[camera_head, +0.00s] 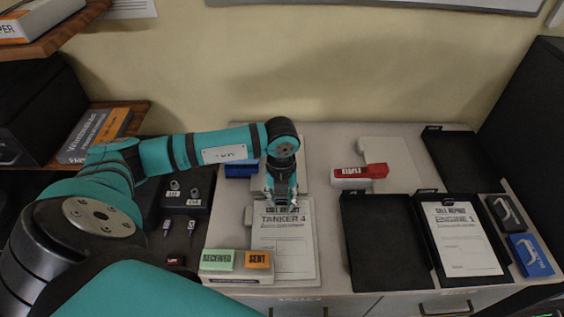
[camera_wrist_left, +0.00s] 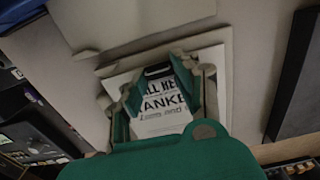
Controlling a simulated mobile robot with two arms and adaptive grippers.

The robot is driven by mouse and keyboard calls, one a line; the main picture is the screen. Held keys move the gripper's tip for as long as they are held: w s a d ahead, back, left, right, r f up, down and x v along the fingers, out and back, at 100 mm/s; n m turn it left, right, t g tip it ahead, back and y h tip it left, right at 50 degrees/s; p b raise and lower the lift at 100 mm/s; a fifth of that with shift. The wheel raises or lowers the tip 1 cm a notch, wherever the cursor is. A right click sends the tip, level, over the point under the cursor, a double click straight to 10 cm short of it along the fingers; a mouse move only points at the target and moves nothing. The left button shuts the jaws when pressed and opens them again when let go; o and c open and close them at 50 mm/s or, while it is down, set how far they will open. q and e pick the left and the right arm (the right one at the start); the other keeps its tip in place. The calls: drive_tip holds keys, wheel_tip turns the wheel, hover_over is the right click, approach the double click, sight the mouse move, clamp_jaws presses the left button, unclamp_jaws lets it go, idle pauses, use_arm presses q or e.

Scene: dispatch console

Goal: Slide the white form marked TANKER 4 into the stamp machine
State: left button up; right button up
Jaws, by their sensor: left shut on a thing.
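The white form marked TANKER 4 (camera_head: 285,245) lies on a pale board at the middle front of the counter, its heading partly behind my gripper. It also shows in the left wrist view (camera_wrist_left: 165,122), between the fingers. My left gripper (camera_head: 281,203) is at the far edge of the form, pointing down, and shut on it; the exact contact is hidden. No machine is clearly marked as the stamp machine. A low white box with a green RECEIVED block (camera_head: 218,260) and an orange SENT block (camera_head: 258,260) stands at the form's near left. My right gripper is not in view.
Black trays stand to the right, one holding a CALL REPORT form (camera_head: 461,240). A red-and-white block (camera_head: 360,175) lies behind them, and a blue block (camera_head: 240,170) is behind my gripper. A black panel (camera_head: 182,210) is at left. Counter between form and trays is narrow.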

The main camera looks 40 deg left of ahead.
use_arm(q)
drive_tip(key=shift+s+a, duration=0.1)
drive_tip(key=shift+a, duration=0.05)
drive_tip(key=o, duration=1.1)
drive_tip(key=shift+s+a, duration=0.1)
drive_tip(key=o, duration=0.6)
drive_tip(key=shift+r+p, duration=2.2)
drive_tip(key=shift+r, duration=1.3)
